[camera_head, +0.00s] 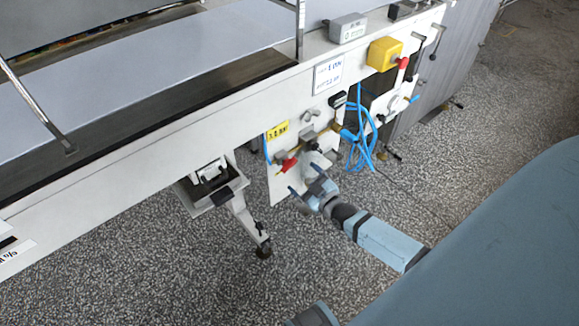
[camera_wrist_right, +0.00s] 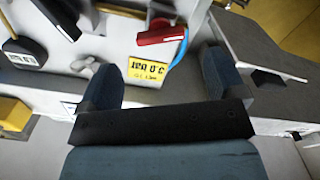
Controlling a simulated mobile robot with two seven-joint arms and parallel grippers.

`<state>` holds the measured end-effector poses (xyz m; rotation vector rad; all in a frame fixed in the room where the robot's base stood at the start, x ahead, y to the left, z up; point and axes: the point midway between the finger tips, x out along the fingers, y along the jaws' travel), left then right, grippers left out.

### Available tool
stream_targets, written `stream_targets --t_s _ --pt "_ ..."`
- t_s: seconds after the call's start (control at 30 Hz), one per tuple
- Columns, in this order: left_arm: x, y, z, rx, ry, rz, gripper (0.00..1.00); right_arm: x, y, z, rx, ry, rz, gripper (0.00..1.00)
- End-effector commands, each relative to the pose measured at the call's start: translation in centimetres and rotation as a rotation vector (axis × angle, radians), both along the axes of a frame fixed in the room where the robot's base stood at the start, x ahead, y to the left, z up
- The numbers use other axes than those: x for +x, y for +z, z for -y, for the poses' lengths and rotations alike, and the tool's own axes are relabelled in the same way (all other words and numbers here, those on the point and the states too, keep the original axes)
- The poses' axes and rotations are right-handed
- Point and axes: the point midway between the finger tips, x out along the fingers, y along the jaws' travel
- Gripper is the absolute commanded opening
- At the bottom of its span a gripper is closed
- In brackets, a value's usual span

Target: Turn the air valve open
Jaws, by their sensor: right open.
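The air valve's red handle (camera_head: 288,166) sits on a white panel (camera_head: 280,188) under the machine's edge, next to a yellow label. The handle also shows in the right wrist view (camera_wrist_right: 159,34), near the top, beyond the fingers. My right gripper (camera_head: 304,188) is in front of the panel, a little below and to the right of the handle. In the right wrist view its two fingers (camera_wrist_right: 160,76) are spread wide with nothing between them. The handle appears apart from both fingers. My left gripper is not identifiable in these views.
Blue hoses (camera_head: 361,135) hang to the right of the valve. A yellow box with a red button (camera_head: 384,54) is on the machine above. A machine leg (camera_head: 243,219) stands to the left. The speckled floor (camera_head: 150,265) in front is clear.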

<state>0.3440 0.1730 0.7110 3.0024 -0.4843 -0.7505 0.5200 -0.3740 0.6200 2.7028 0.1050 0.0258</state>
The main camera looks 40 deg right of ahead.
Motion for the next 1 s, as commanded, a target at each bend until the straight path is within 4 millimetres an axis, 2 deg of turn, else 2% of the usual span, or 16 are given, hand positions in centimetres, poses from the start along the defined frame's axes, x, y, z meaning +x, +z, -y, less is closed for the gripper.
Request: stream_targets --t_s 0.1,0.33,0.5,0.77,0.87,1.0 --pt "0.0 -0.3 0.1 -0.006 -0.002 0.006 0.00 2.7 -0.2 -0.2 0.001 0.000 0.001 0.89" --pt "0.1 -0.2 0.2 -0.016 -0.003 0.015 0.00 6.1 -0.1 -0.5 0.002 0.000 0.000 0.89" --pt "0.1 -0.1 0.3 -0.020 -0.004 0.019 0.00 7.0 -0.1 -0.6 0.001 0.000 -0.001 0.89" --pt "0.1 -0.1 0.3 -0.019 -0.004 0.018 0.00 7.1 0.0 -0.6 0.001 0.000 -0.001 0.89" --pt "0.1 -0.1 0.3 -0.019 -0.004 0.018 0.00 7.1 0.0 -0.6 0.001 0.000 -0.001 0.71" --pt "0.1 -0.1 0.3 -0.019 -0.004 0.018 0.00 7.1 0.0 -0.6 0.001 0.000 -0.001 0.40"
